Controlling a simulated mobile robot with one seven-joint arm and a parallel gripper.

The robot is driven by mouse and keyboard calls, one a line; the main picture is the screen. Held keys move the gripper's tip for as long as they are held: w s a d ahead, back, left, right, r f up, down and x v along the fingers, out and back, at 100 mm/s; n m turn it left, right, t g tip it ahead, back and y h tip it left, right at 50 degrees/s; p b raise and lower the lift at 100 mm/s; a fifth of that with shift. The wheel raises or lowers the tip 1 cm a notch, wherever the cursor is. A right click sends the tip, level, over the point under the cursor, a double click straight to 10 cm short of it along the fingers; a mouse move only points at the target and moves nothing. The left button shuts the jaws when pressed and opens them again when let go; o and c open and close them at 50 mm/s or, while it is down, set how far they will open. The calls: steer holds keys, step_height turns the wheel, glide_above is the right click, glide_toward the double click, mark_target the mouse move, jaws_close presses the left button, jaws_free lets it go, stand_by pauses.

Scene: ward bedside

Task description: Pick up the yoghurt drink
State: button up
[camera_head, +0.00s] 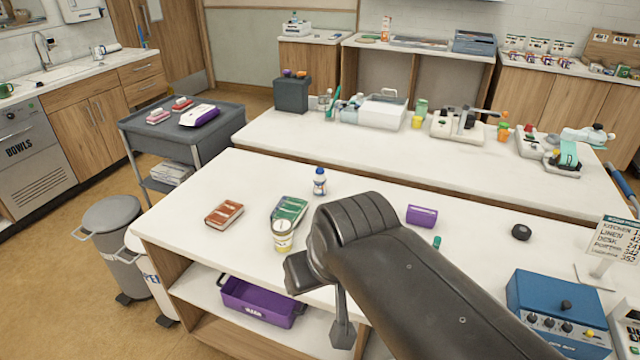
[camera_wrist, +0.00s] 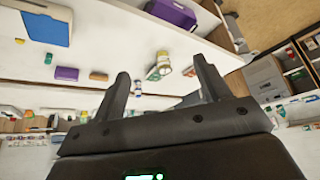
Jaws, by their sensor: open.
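The yoghurt drink appears to be the small white bottle with a blue label and cap (camera_head: 320,182), upright on the near white counter (camera_head: 258,172). In the wrist view, a small blue-and-white shape (camera_wrist: 138,87) just inside the left finger looks like the same bottle. My gripper (camera_wrist: 163,71) is open, its two fingers spread with nothing held between them. In the head view my dark arm reaches over the counter from the lower right, to the right of and nearer than the bottle. It hides most of the gripper there.
A yellow-and-white tub (camera_head: 283,238), a green box (camera_head: 290,210) and a brown-red box (camera_head: 224,214) stand left of my arm. A purple box (camera_head: 422,216), black round item (camera_head: 521,232) and blue device (camera_head: 556,306) are to the right. Free counter surrounds the bottle.

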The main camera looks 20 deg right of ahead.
steer(key=shift+c, duration=1.2)
steer(key=shift+w, duration=0.1)
